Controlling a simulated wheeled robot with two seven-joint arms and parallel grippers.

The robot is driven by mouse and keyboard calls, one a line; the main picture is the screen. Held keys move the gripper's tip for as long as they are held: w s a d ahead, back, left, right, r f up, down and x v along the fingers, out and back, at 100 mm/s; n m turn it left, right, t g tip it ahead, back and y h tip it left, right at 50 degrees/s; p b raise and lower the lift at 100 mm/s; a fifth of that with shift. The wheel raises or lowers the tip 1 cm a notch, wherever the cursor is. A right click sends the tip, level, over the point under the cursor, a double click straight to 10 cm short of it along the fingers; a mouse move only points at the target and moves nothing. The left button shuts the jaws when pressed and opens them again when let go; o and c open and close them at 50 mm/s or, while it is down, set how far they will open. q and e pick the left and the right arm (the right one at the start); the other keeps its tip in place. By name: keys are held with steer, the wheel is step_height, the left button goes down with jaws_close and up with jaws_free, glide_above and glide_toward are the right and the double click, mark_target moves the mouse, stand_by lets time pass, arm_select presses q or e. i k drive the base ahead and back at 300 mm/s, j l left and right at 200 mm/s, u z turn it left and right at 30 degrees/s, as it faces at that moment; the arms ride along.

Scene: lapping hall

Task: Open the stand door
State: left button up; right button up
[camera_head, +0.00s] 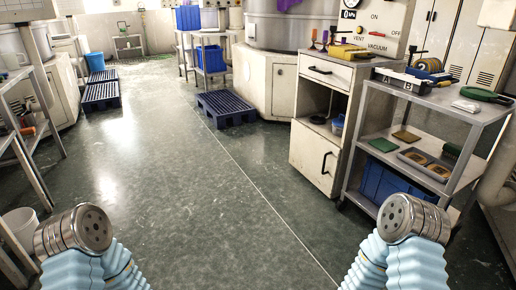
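The stand (301,100) is a worn white cabinet right of centre in the head view. Its top section has a drawer front with a dark bar handle (320,70). Below it is an open compartment. The stand door (308,150) is the lower front panel, with a dark curved handle (325,163) near its right side. The door looks shut. Only my arm parts, with metal ends and pale blue sleeves, show at the bottom left and bottom right, well short of the stand. Neither gripper's fingers are in view.
A grey shelf cart (432,100) with tools and a blue crate (388,183) stands close to the stand's right side. A dark blue pallet (226,108) lies left of the stand. A metal rack (30,155) lines the left edge. The green floor (190,190) between is clear.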

mark_target(315, 157)
steer(key=i+j+z, duration=0.15)
steer(key=i+z, duration=0.2)
steer(key=i+j+z, duration=0.3)
steer(key=i, duration=0.2)
steer(key=i+z, duration=0.15)
steer(key=i, duration=0.3)
steer(key=i+j+z, duration=0.15)
steer(key=i, duration=0.3)
steer(key=i+j+z, duration=0.2)
steer(key=i, duration=0.25)
steer(key=l+z, duration=0.1)
steer(key=z, duration=0.8)
